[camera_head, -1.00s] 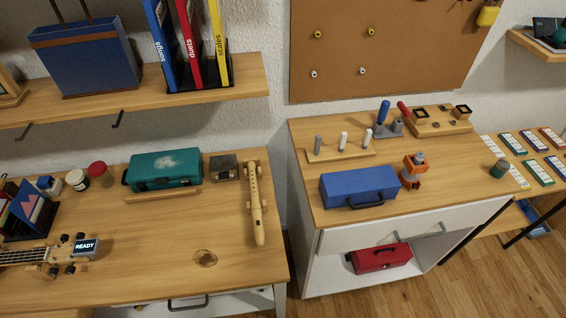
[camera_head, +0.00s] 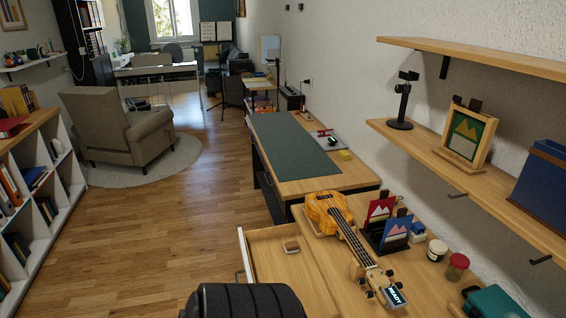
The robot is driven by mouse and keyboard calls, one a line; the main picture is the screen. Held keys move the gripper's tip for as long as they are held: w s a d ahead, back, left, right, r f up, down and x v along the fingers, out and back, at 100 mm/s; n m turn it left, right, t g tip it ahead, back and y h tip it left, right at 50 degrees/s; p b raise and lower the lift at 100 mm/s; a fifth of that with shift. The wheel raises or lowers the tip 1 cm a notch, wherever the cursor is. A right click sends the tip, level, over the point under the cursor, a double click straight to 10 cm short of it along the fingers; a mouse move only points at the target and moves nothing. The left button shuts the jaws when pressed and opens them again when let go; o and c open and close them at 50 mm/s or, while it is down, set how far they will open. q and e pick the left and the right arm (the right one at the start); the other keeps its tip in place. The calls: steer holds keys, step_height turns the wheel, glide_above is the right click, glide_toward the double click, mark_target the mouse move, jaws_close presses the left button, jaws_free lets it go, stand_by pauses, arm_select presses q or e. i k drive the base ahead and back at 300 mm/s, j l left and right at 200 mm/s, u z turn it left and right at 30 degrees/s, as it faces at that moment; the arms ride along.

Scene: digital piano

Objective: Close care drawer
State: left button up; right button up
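A drawer (camera_head: 268,262) stands pulled out from the near wooden table, on its left side in the head view. Its thin white front edge (camera_head: 243,250) faces the open floor, and a dark handle (camera_head: 238,275) shows on it. A black ribbed part of mine covers the drawer's lower end at the bottom of the view. Neither gripper's fingers are in view.
The table holds a ukulele (camera_head: 345,235), a picture-card stand (camera_head: 388,228), jars (camera_head: 437,250) and a teal case (camera_head: 492,302). A green-topped desk (camera_head: 290,145) stands beyond. The wooden floor (camera_head: 180,220) to the left is clear up to a bookshelf (camera_head: 45,185) and an armchair (camera_head: 115,125).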

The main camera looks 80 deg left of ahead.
mark_target(265, 259)
steer(key=u, duration=0.4)
steer(key=k+u, duration=0.1)
steer(key=u, duration=0.75)
steer(key=k+u, duration=0.1)
steer(key=u, duration=0.75)
steer(key=j+u, duration=0.15)
steer(key=u, duration=0.25)
steer(key=k, duration=0.05)
